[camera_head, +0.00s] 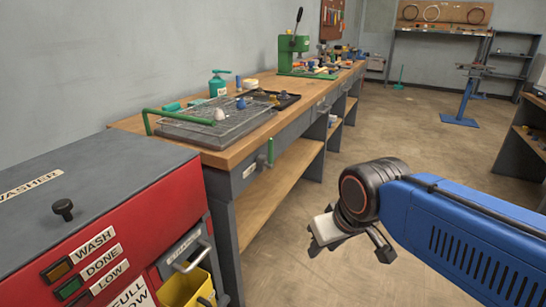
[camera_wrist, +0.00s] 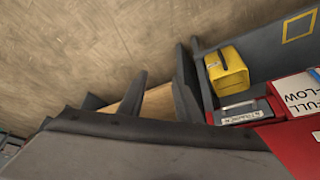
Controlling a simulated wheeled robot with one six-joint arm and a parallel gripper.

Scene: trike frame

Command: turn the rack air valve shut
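I cannot pick out the rack air valve for certain in either view. A small upright green part (camera_head: 270,152) is at the front edge of the workbench in the head view; it is too small to tell what it is. My gripper (camera_head: 352,238) hangs over the floor to the right of the bench, well apart from it. In the wrist view my gripper (camera_wrist: 158,85) shows two dark fingers spread apart, with nothing held between them.
A red washer (camera_head: 150,245) with a grey lid stands at the near left, with a yellow bin (camera_head: 185,288) at its side. The wooden workbench (camera_head: 240,152) runs along the wall, holding a wire tray (camera_head: 235,115) and a green press (camera_head: 292,52). Open floor (camera_head: 420,125) lies to the right.

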